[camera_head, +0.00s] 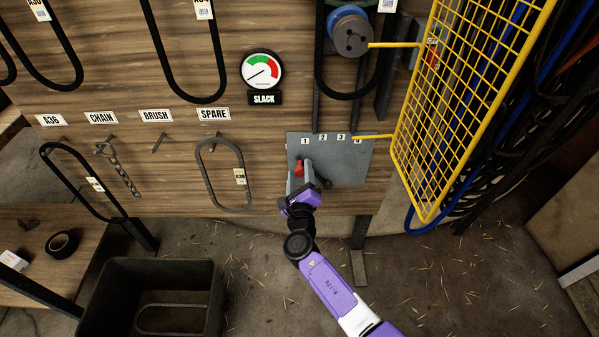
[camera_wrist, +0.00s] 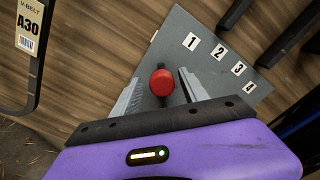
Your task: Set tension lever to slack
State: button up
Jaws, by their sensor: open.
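The tension lever shows as a red knob (camera_head: 299,168) in front of a grey metal plate (camera_head: 350,165) marked 1 to 4, low on the wooden wall. The knob is at the left end, below the 1. In the wrist view the red knob (camera_wrist: 162,82) lies between the two fingers of my gripper (camera_wrist: 158,88), which are open, with space visible on both sides.
A yellow mesh guard (camera_head: 470,90) stands open at the right, beside hanging cables. A pulley with a belt (camera_head: 349,32) is above the plate. A loose belt (camera_head: 222,175) hangs at the left. A dark bin (camera_head: 150,270) stands on the floor at lower left.

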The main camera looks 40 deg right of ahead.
jog(key=p+v, duration=0.1)
jog(key=v, duration=0.6)
jog(key=shift+s+a, duration=0.2)
